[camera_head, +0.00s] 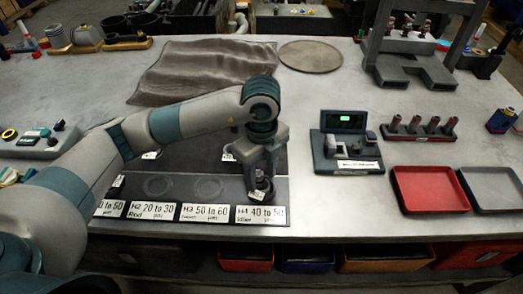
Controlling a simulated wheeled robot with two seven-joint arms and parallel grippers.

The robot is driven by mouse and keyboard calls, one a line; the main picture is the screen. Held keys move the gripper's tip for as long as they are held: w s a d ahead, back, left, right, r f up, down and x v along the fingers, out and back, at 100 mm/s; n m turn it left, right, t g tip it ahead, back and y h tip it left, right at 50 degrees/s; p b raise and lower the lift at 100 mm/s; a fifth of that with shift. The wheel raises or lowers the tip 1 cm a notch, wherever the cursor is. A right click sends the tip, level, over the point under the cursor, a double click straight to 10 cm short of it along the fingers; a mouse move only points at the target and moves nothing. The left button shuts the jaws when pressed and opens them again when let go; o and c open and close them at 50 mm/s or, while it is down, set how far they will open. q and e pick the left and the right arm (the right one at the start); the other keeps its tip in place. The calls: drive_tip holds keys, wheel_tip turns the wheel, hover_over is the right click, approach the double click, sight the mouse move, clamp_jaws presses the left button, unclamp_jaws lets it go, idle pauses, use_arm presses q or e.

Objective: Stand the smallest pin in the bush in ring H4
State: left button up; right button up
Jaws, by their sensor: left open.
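My left gripper (263,174) points down over the H4 place of the dark label board (182,200), at its right end. Its fingers are open around or just above a small dark round part (264,195) with a white tag, which stands at ring H4. I cannot tell whether this part is the bush alone or has a pin in it. The gripper hides most of it. The H4 label (260,215) reads 40 to 50. Rings H2 (158,187) and H3 (208,188) look empty. My right gripper is not in view.
A gauge with a green display (345,122) stands right of the board. Behind the red tray (430,188) and grey tray (492,188) is a rack of several dark red-topped parts (420,130). A grey cloth (205,68) and round mat (310,56) lie at the back.

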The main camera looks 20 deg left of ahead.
use_arm(q)
wheel_tip(320, 180, up, 8)
drive_tip(key=shift+w+r+b, duration=0.1)
drive_tip(key=shift+r+b, duration=0.05)
drive_tip(key=shift+b, duration=0.6)
wheel_tip(320, 180, up, 9)
drive_tip(key=b, duration=0.1)
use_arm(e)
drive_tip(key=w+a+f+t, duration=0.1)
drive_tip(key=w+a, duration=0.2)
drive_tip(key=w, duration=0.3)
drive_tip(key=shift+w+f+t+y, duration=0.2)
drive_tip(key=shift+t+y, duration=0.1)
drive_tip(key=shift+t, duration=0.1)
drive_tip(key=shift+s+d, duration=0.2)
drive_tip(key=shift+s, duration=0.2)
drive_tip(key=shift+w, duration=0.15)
